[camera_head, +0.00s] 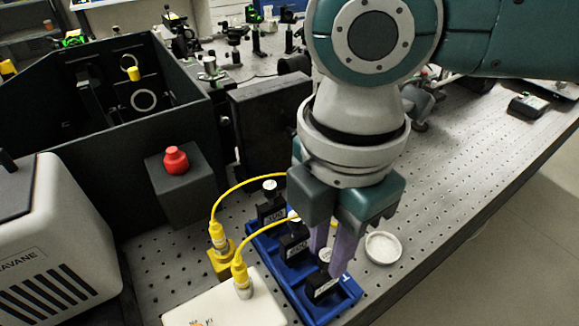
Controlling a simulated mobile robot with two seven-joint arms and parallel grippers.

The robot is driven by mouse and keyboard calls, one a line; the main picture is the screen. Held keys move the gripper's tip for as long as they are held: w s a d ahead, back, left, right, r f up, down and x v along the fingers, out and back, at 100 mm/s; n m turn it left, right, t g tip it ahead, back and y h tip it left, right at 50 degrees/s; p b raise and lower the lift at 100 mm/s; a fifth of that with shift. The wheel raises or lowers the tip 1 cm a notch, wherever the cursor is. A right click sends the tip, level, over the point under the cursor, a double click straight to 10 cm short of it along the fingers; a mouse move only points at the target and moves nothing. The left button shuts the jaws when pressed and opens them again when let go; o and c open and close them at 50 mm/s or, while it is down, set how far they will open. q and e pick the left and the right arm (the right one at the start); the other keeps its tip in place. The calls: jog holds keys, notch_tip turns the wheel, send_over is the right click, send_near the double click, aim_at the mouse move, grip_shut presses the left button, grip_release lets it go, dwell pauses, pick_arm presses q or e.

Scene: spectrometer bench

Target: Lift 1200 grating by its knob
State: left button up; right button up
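A blue rack (288,284) on the bench holds a row of black gratings with white labels and knobs on top. The farthest is labelled 300 (274,215), and the middle one appears to be labelled 600 (297,246). The nearest grating (322,287) is likely the 1200 one, but its label is too small to read surely. My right gripper (330,262) points down over this nearest grating, its purple fingers at the height of its pale knob (325,255). Whether the fingers press on the knob cannot be told. My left gripper is out of view.
A round white dish (382,247) stands right of the rack. A red button (175,159) tops a dark box.

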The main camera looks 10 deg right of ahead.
grip_shut()
dwell(0.9)
